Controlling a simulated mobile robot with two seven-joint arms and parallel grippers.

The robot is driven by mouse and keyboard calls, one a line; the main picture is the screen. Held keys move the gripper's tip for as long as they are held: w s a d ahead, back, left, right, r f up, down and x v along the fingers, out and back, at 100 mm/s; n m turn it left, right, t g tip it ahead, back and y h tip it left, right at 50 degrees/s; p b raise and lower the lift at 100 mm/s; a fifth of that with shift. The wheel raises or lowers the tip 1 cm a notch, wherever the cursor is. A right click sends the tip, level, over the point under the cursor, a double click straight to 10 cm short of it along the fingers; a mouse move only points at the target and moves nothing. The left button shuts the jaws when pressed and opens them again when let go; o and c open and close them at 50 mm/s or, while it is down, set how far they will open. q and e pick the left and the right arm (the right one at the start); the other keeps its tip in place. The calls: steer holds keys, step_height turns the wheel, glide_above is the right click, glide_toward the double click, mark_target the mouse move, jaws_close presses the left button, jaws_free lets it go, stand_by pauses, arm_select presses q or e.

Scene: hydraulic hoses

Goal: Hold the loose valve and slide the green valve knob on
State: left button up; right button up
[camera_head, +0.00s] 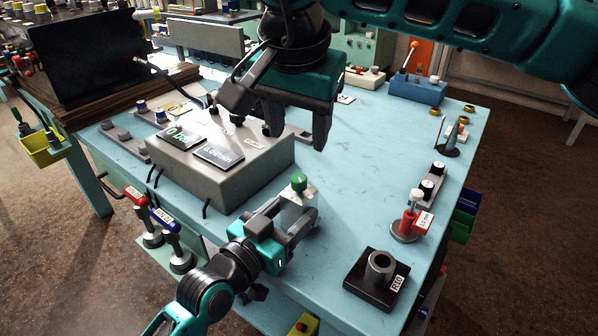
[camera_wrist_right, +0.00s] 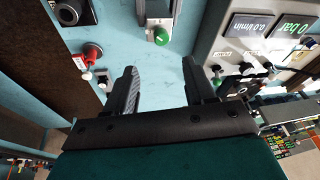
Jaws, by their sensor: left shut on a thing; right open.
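The valve (camera_head: 297,196), a small pale metal body, is held upright between the jaws of my left gripper (camera_head: 300,212), above the front part of the table. The green knob (camera_head: 299,181) sits at the top of the valve; I cannot tell how far on it is. The knob also shows at the top of the right wrist view (camera_wrist_right: 161,36), with part of the valve (camera_wrist_right: 158,20) behind it. My right gripper (camera_head: 277,122) is open and empty over the grey box. In its wrist view the fingers are apart with bare blue table between them.
A grey box (camera_head: 225,172) with two displays stands left of the valve. The table's middle (camera_head: 365,165) is clear.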

mark_target(299, 178)
steer(key=w+f+n, duration=0.1)
steer(key=f, duration=0.2)
steer(key=w+f+n, duration=0.1)
steer(key=f+n, duration=0.1)
steer(key=f, duration=0.2)
steer(key=w+f+n, duration=0.1)
steer(key=f, duration=0.2)
steer(key=shift+w+f+t, duration=0.25)
steer(key=shift+f+t, duration=0.1)
steer(key=shift+t, duration=0.05)
steer(key=shift+c, duration=0.4)
jaws_close()
